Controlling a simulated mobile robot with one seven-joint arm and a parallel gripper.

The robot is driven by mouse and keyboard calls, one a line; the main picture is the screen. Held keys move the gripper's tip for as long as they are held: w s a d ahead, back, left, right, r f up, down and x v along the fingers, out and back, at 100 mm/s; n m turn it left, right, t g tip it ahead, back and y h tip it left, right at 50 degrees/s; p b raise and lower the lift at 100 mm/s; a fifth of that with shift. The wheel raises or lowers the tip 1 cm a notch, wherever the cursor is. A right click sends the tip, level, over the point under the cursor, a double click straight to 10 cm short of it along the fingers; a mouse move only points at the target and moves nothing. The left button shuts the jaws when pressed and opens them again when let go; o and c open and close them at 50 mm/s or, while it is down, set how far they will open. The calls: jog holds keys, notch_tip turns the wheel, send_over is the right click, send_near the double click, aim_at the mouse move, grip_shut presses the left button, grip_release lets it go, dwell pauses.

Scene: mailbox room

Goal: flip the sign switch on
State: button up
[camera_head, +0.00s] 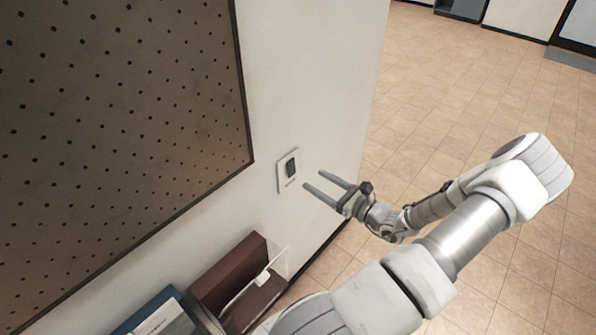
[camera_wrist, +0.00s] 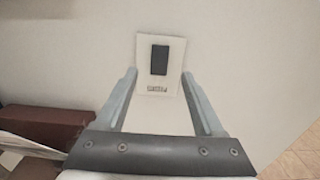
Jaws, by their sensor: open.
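The sign switch (camera_head: 291,168) is a dark rocker on a white wall plate (camera_head: 283,181), to the right of the perforated board in the head view. In the wrist view the dark rocker (camera_wrist: 159,60) sits upright in the plate (camera_wrist: 172,88), with small unreadable lettering below it. My gripper (camera_head: 313,180) is open and empty, its two fingers pointing at the wall just right of the plate in the head view. In the wrist view my gripper (camera_wrist: 160,75) has its fingertips on either side of the plate's lower part. Whether the fingers touch the wall cannot be told.
A large dark perforated board (camera_head: 110,130) hangs on the wall at left. Below the switch are a brown box-like object (camera_head: 228,272) and a blue item with papers (camera_head: 160,315). Open tiled floor (camera_head: 450,90) lies to the right beyond the wall's edge.

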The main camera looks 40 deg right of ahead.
aim_at(292, 166)
jog(key=w, duration=0.7)
jog(key=shift+w+a+b, duration=0.35)
jog(key=shift+b, duration=0.05)
